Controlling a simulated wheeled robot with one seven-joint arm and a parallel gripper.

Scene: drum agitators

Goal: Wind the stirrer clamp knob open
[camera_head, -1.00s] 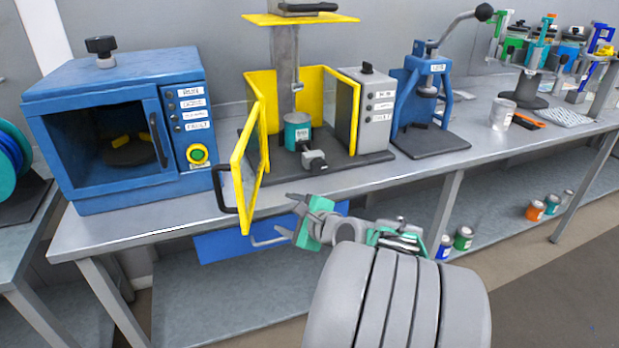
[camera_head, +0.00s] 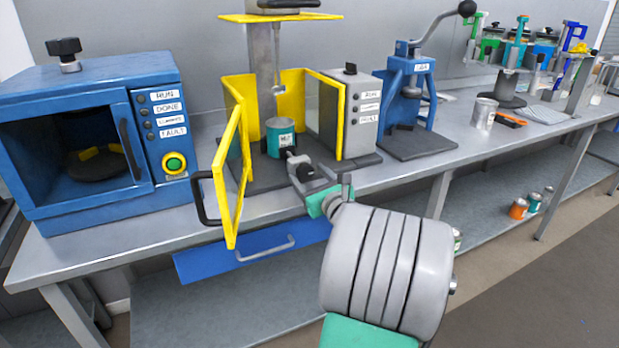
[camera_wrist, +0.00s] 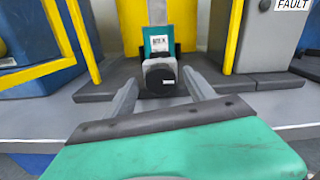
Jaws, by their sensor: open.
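The stirrer clamp knob (camera_wrist: 160,76) is a dark block with a small white mark, facing me in front of a teal can (camera_wrist: 158,42). The can stands on the stirrer's dark base inside the yellow guard, and also shows in the head view (camera_head: 280,138). My gripper (camera_wrist: 163,90) is open, its two grey fingers reaching forward on either side of the knob. I cannot tell whether they touch it. In the head view my gripper (camera_head: 298,165) is at the front of the stirrer base and partly hides the clamp.
The stirrer's yellow guard door (camera_head: 233,178) stands open left of my gripper, with a black handle (camera_head: 200,200). A grey control box (camera_head: 347,115) stands close on the right. A blue oven (camera_head: 95,140) is farther left, and a blue lever press (camera_head: 412,100) farther right.

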